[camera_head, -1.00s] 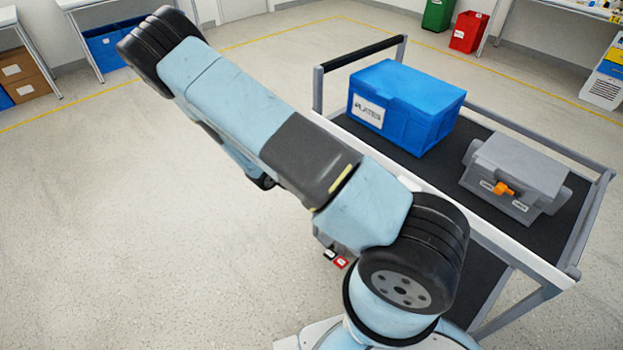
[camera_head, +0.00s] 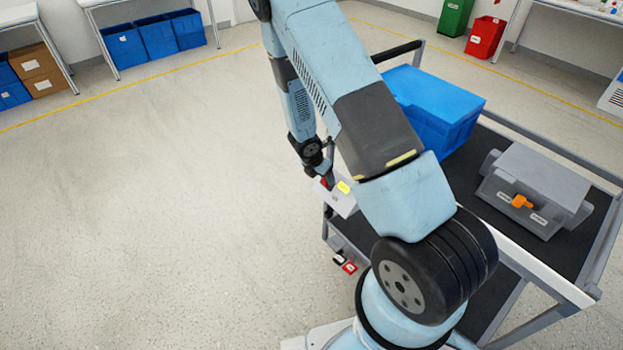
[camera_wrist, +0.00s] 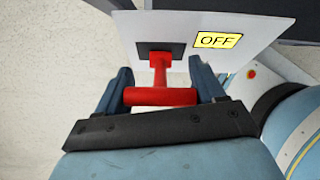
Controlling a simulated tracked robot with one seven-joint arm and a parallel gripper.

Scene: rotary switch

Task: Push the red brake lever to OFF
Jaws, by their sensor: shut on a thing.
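The red brake lever (camera_wrist: 160,96) has a T-shaped bar on a stem that comes out of a dark slot in a white panel (camera_wrist: 205,22). A yellow OFF label (camera_wrist: 218,40) is on the panel, to the right of the slot in the wrist view. My gripper (camera_wrist: 161,88) is shut on the bar, one finger at each end. In the head view my gripper (camera_head: 326,172) is at the cart's near left corner, by the white panel (camera_head: 341,204). There only a little red of the lever (camera_head: 323,183) shows. Any ON label is not in view.
The cart (camera_head: 540,272) carries a blue box (camera_head: 436,105) and a grey case (camera_head: 533,180) with an orange knob (camera_head: 521,202). Small black and red parts (camera_head: 349,267) sit low on its side. The floor to the left is clear.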

